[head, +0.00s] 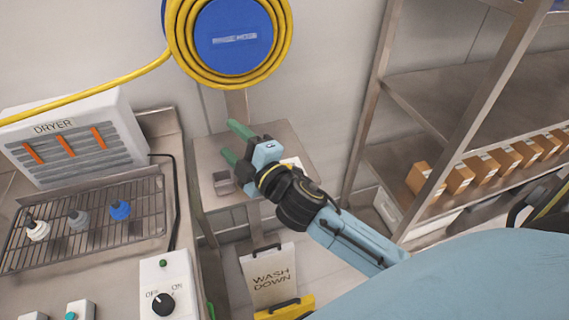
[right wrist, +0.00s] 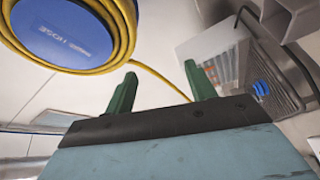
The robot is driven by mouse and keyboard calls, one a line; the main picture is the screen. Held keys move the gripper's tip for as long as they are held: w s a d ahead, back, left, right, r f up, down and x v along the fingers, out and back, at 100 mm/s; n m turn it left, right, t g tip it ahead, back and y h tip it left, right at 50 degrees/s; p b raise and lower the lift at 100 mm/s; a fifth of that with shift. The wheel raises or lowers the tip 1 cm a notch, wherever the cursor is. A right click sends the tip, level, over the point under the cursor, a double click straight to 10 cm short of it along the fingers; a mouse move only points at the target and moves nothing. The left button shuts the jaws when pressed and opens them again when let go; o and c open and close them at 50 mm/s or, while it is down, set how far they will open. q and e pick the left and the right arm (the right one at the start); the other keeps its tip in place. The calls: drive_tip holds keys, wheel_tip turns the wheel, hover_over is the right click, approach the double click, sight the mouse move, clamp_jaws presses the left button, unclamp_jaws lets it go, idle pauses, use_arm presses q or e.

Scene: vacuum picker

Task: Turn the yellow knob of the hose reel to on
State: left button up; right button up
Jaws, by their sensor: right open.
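The hose reel (head: 232,65) has a blue round face with a label, ringed by coiled yellow hose, and is on the wall at the top. It also shows at the upper left of the right wrist view (right wrist: 62,30). I cannot make out a yellow knob in either view. My right gripper (head: 235,143) is below the reel, above a small steel table, with its green fingers pointing up and left. Its fingers (right wrist: 160,72) are apart with nothing between them, and they do not touch the reel. My left gripper is not in view.
A white dryer (head: 75,135) and a wire rack (head: 85,225) with small nozzles stand at left. A black OFF/ON knob (head: 163,303) is on the front panel. Steel shelves with brown boxes (head: 460,178) stand at right. A wash down sign (head: 270,277) is below.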

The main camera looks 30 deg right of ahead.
drive_tip(key=s+a+r+n+g+y, duration=0.1)
drive_tip(key=a+r+n+g+y, duration=0.2)
drive_tip(key=a+n+g+y, duration=0.7)
drive_tip(key=s+a+r+n+g+y, duration=0.1)
drive_tip(key=a+r+n+y, duration=0.25)
drive_tip(key=n, duration=1.35)
drive_tip(key=d+f+n+g+h, duration=0.4)
drive_tip(key=f+n+g+h, duration=0.15)
drive_tip(key=n, duration=0.25)
drive_tip(key=w+d+f+n+g+h, duration=0.1)
drive_tip(key=d+n+h, duration=0.1)
drive_tip(key=d+h, duration=0.65)
drive_tip(key=w+d+f+n+g+h, duration=0.1)
drive_tip(key=d+h, duration=0.2)
drive_tip(key=d, duration=1)
wheel_tip(320, 180, down, 13)
drive_tip(key=shift+w+f+p, duration=0.1)
drive_tip(key=shift+p, duration=0.7)
drive_tip(key=c, duration=1)
